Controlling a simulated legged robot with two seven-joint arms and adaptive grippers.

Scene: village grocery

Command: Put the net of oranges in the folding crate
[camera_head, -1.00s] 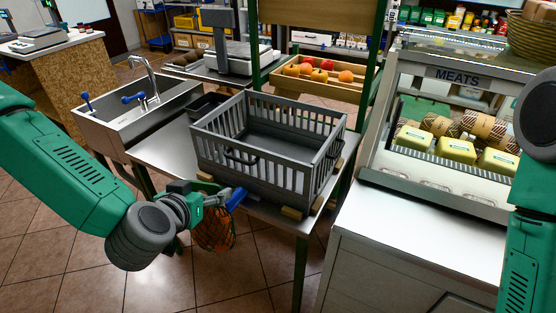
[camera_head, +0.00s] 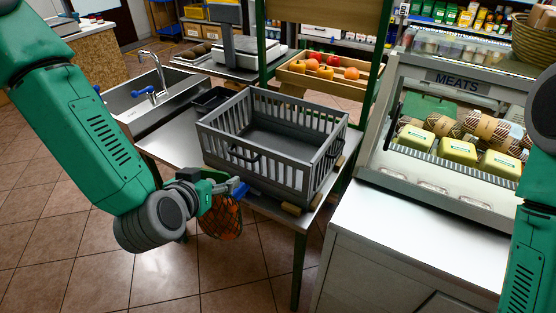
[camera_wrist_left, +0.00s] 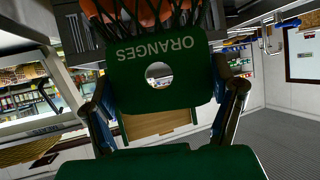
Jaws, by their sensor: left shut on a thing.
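The net of oranges (camera_head: 221,218) hangs below my left gripper (camera_head: 232,191), in front of the table's near edge and below the crate's rim. My left gripper is shut on its green header card. In the left wrist view the card (camera_wrist_left: 160,78) reads "ORANGES" and sits between the fingers, with oranges (camera_wrist_left: 150,12) in dark netting at the top edge. The grey folding crate (camera_head: 282,180) stands open and empty on the metal table, just beyond and to the right of the gripper. My right gripper is not in view; only part of my right arm shows at the right edge.
A sink with a tap (camera_head: 150,72) and a small black tray (camera_head: 211,99) are left of the crate. A wooden fruit box (camera_head: 350,88) stands behind it. The meats case (camera_head: 440,190) is close on the right. A green shelf post (camera_head: 261,45) rises behind the crate.

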